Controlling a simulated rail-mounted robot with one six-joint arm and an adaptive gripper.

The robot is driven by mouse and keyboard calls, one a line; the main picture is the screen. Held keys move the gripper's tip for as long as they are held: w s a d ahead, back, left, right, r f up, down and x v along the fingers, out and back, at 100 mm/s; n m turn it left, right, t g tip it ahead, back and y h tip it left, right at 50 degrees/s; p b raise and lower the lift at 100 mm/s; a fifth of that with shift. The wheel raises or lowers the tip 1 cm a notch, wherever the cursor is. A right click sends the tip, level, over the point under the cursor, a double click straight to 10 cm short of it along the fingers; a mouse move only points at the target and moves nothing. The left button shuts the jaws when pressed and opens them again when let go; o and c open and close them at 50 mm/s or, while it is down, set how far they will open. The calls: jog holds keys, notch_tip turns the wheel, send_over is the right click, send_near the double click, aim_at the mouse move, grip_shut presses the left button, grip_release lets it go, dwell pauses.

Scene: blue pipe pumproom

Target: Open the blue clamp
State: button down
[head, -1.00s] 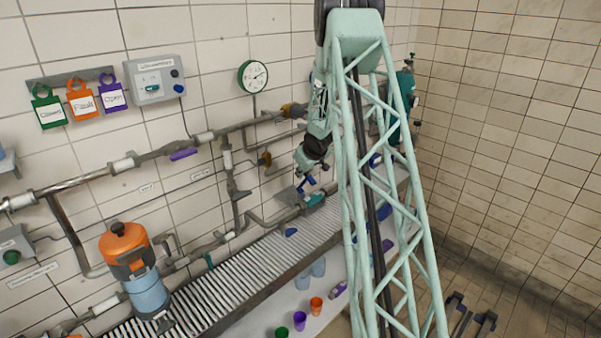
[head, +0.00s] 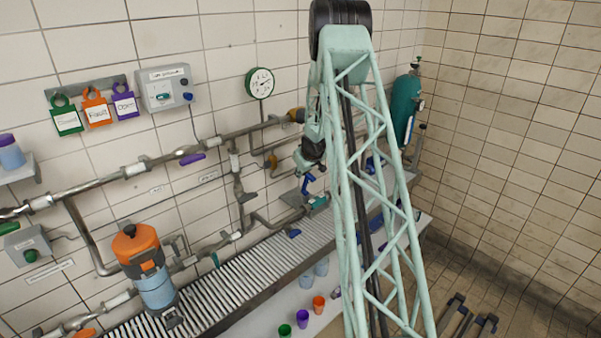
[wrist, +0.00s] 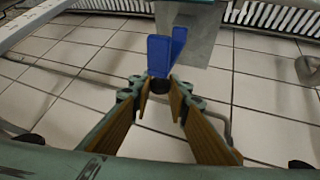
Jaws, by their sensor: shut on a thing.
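The blue clamp's lever (wrist: 160,56) shows in the wrist view as two upright blue plates in front of a grey plate. My gripper (wrist: 161,90) has its two brown-padded fingers converging at the lower end of the blue part, shut on it. The exact contact is small and partly hidden by the fingertips. In the head view the blue clamp (head: 307,183) sits by the lower pipe at the back of the conveyor. My gripper is just above it there, partly hidden by my arm.
A roller conveyor (head: 232,293) runs along the tiled wall below the pipes. An orange-topped blue canister (head: 155,291) stands at left. Several small cups, including an orange one (head: 318,304), stand along the front ledge. A teal cylinder (head: 404,108) stands at the back right.

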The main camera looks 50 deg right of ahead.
jog(key=w+f, duration=0.1)
jog(key=w, duration=0.1)
jog(key=w+f+p, duration=0.1)
jog(key=w+f, duration=0.1)
jog(key=shift+w+a+p, duration=0.1)
jog(key=shift+a+p, duration=0.05)
jog(key=shift+p, duration=0.15)
jog(key=shift+f, duration=0.2)
jog(key=c, duration=2.5)
grip_release()
jog(key=shift+a, duration=0.1)
jog(key=shift+w+d+r, duration=0.1)
jog(key=shift+d+r, duration=0.1)
jog(key=shift+d, duration=0.05)
jog(key=shift+r, duration=0.25)
jog(key=shift+r, duration=0.1)
